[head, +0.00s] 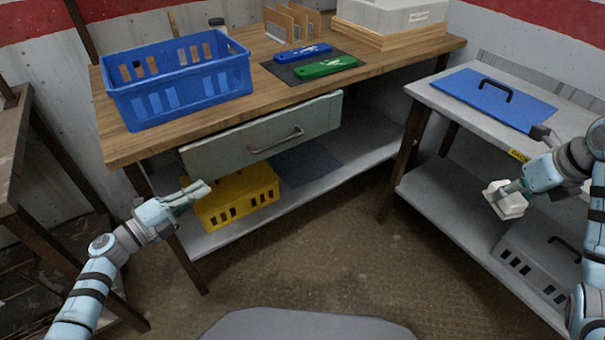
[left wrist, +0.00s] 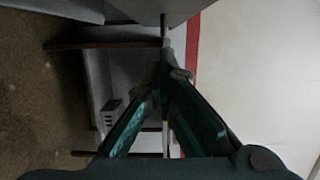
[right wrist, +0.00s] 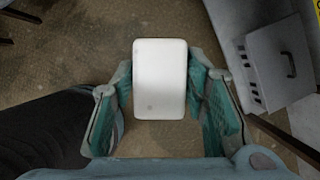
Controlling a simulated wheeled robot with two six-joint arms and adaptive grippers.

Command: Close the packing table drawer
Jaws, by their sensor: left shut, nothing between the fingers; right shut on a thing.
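The packing table (head: 130,148) has a wooden top and a pale grey-green drawer (head: 225,146) under its front edge. The drawer front, with a curved metal handle (head: 277,142), stands close to the table edge; I cannot tell exactly how far out it is. My left gripper (head: 205,187) is shut and empty, low beside the drawer's left end and in front of the yellow crate; its fingers meet in the left wrist view (left wrist: 165,78). My right gripper (head: 512,188) is shut on a white box (right wrist: 160,80), seen also in the head view (head: 508,205), in front of the right-hand table.
A yellow crate (head: 235,205) sits on the lower shelf below the drawer. A grey side table (head: 450,98) with a blue lid (head: 490,97) is at right. The floor between is clear.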

